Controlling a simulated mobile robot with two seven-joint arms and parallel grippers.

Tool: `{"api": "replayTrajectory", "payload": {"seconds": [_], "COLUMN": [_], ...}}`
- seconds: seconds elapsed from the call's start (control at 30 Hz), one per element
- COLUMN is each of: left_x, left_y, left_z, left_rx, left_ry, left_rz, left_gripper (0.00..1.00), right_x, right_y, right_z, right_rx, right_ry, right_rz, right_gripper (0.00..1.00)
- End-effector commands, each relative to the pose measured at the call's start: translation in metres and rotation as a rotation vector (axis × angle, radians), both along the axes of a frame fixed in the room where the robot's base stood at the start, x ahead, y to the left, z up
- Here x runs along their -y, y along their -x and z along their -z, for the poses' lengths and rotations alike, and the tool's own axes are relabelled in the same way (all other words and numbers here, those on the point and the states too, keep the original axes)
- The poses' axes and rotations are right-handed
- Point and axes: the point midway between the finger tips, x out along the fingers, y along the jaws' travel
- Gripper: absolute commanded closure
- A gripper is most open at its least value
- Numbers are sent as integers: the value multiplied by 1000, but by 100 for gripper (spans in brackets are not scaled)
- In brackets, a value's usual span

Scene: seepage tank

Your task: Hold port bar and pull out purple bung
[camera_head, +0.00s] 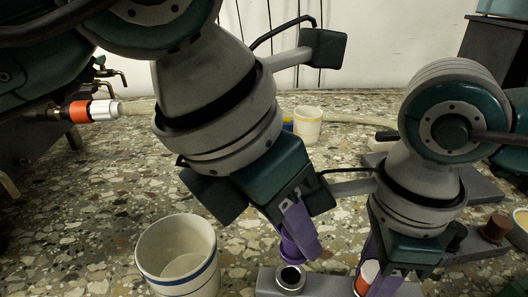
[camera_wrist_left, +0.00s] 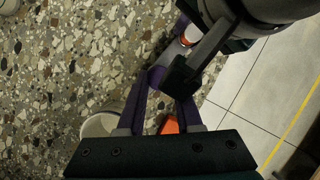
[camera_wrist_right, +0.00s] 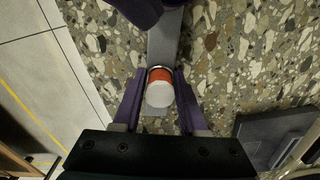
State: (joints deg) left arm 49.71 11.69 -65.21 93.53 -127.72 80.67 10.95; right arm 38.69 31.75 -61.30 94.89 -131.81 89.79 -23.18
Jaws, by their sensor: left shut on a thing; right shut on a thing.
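The port bar (camera_head: 325,284) is a grey bar low in the head view, with a round metal port (camera_head: 290,278) whose dark opening shows. My left gripper (camera_head: 298,232) is shut on the purple bung (camera_head: 290,250), which is just above the port; its lower end looks clear of the rim. The bung also shows between the fingertips in the left wrist view (camera_wrist_left: 156,75). My right gripper (camera_head: 374,268) is shut at the bar, around a white and orange-red capped cylinder (camera_wrist_right: 160,88). Its fingers hide part of the bar, so the exact contact cannot be told.
A white mug with blue bands (camera_head: 178,256) stands left of the bar. A smaller white cup (camera_head: 307,125) stands farther back. A hose with an orange and white connector (camera_head: 90,111) runs at the back left. Grey blocks with plugs (camera_head: 495,228) are at the right.

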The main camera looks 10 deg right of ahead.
Motion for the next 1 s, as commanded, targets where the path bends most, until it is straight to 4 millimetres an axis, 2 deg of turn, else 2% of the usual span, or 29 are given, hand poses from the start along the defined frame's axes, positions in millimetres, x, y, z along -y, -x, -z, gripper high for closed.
{"api": "replayTrajectory", "payload": {"seconds": [0.2, 0.23, 0.5, 0.53, 0.8, 0.87, 1.0], "left_x": [1, 1, 1, 1, 1, 1, 1], "left_y": [-1, -1, -1, -1, -1, -1, -1], "left_z": [-1, -1, -1, -1, -1, -1, -1], "left_rx": [2, 2, 3, 3, 4, 4, 2], "left_ry": [3, 3, 4, 4, 5, 5, 3], "left_rz": [0, 0, 0, 0, 0, 0, 0], "left_gripper": [100, 100, 100, 100, 100, 100, 100], "right_x": [0, 0, 0, 0, -1, 0, 0], "right_y": [1, 1, 1, 1, 1, 0, 0], "right_z": [0, 1, 1, 1, -1, -6, -30], "right_rx": [-2, -2, -2, -2, -2, -1, 3], "right_ry": [0, 0, 0, 0, -1, 0, 0], "right_rz": [-2, -2, -3, -3, -4, -4, -5], "right_gripper": [100, 56, 26, 23, 23, 23, 23]}}
